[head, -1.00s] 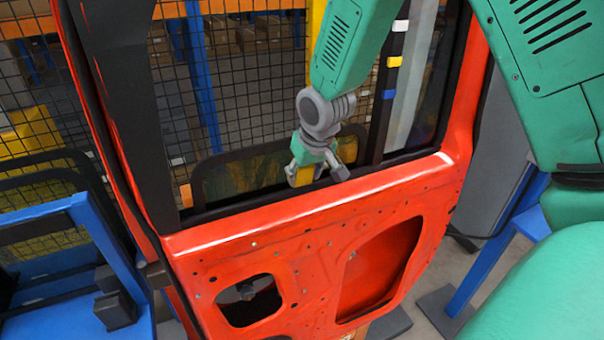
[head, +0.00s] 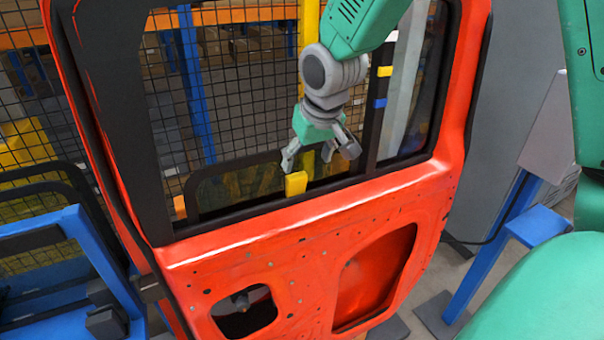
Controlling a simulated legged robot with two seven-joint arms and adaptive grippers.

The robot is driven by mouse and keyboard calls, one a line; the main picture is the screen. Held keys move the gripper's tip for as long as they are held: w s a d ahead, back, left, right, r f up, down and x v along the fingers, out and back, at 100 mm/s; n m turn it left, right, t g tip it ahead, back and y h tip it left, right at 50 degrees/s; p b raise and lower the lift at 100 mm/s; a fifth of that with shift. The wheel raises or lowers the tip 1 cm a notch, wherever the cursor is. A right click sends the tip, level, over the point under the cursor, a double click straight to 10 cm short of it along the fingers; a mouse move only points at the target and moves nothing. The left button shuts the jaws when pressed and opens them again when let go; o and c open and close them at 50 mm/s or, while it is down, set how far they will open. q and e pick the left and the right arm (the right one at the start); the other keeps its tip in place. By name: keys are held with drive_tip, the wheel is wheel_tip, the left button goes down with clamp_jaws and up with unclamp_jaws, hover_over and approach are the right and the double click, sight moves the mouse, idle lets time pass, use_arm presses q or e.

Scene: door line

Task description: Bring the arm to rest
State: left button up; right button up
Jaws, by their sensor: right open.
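My right gripper (head: 318,165) hangs from my green right arm, which comes in from the upper right. Its grey fingers are spread and point down, just above the lower edge of the window opening in the red door (head: 290,240). A small yellow block (head: 296,184) sits on that edge below the left fingertip; I cannot tell whether the finger touches it. Nothing shows held between the fingers. My left gripper is not in view.
A blue stand (head: 482,250) is at the right, beside a grey panel (head: 508,95). Another blue frame (head: 85,250) is at the left. A black mesh fence (head: 235,75) stands behind the door, with shelves beyond it. Open air lies left of the gripper inside the window.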

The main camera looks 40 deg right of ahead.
drive_tip(key=s+a+f+g, duration=0.1)
drive_tip(key=s+f, duration=0.2)
drive_tip(key=f, duration=0.3)
drive_tip(key=s+a+f+n, duration=0.1)
drive_tip(key=s+a+f, duration=0.15)
drive_tip(key=f, duration=0.45)
drive_tip(key=s+a+f+g, duration=0.1)
drive_tip(key=s+f, duration=0.2)
drive_tip(key=f, duration=0.3)
drive_tip(key=s+a+f+n+g+y, duration=0.1)
drive_tip(key=s+f, duration=0.6)
drive_tip(key=s, duration=0.3)
drive_tip(key=s+a+f+g, duration=0.1)
drive_tip(key=s+a+f, duration=0.1)
drive_tip(key=s+f, duration=0.6)
wheel_tip(320, 180, down, 8)
drive_tip(key=w+n+b, duration=0.1)
drive_tip(key=b, duration=0.9)
drive_tip(key=shift+w+a+f+t, duration=0.15)
drive_tip(key=shift+a+t, duration=0.15)
drive_tip(key=shift+a, duration=0.15)
drive_tip(key=shift+w, duration=0.1)
